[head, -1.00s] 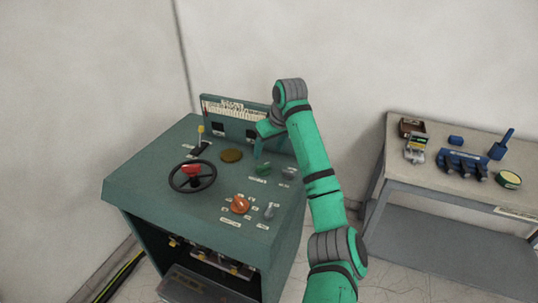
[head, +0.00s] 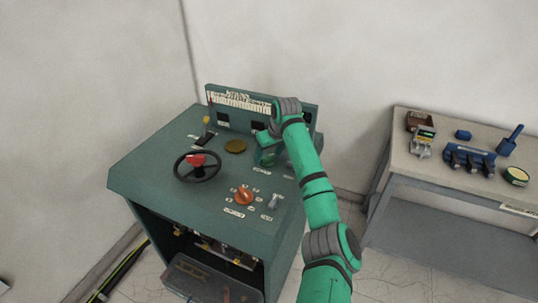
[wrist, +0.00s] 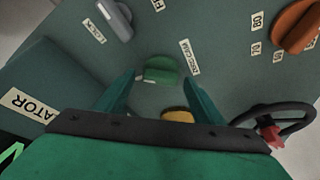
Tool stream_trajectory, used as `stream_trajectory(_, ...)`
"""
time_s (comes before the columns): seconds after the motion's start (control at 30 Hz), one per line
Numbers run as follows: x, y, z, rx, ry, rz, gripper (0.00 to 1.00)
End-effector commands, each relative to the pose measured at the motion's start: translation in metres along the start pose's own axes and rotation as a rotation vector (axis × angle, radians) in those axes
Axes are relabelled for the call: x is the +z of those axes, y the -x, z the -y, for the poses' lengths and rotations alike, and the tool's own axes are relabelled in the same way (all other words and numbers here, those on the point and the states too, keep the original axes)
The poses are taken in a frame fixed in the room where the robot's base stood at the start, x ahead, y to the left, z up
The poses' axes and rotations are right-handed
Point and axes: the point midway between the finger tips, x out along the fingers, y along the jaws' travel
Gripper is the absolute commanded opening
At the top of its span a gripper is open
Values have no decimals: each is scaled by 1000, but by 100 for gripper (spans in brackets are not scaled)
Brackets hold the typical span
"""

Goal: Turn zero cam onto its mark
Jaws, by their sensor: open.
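The zero cam is a green knob (wrist: 160,68) on the console top, in the upper middle of the wrist view. A tilted white label (wrist: 189,58), apparently reading ZERO CAM, lies just right of it. A small pale mark shows by the knob's lower left edge. My gripper (wrist: 161,82) is open, with one finger on each side of the knob; I see no contact. In the head view my gripper (head: 265,151) is low over the back right of the console (head: 160,160) and largely hides the knob.
A grey knob (wrist: 115,18) labelled LOCK and an orange knob (wrist: 297,27) are nearby. A black handwheel with red hub (head: 197,160), a brass disc (head: 236,146) and a yellow-tipped lever (head: 206,120) stand left. An upright panel (head: 240,105) edges the back. A workbench (head: 410,170) stands right.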

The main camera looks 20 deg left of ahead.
Motion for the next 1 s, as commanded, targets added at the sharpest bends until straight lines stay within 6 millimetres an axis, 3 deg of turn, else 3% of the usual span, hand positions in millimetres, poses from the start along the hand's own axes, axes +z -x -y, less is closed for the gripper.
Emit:
stream_trajectory(0.2,0,0,0,0,0,0,62)
stream_trajectory(0.4,0,0,0,0,0,0,21)
stream_trajectory(0.73,0,0,0,-17,37,0,21)
stream_trajectory(1.0,-1,0,-1,-81,188,-1,21)
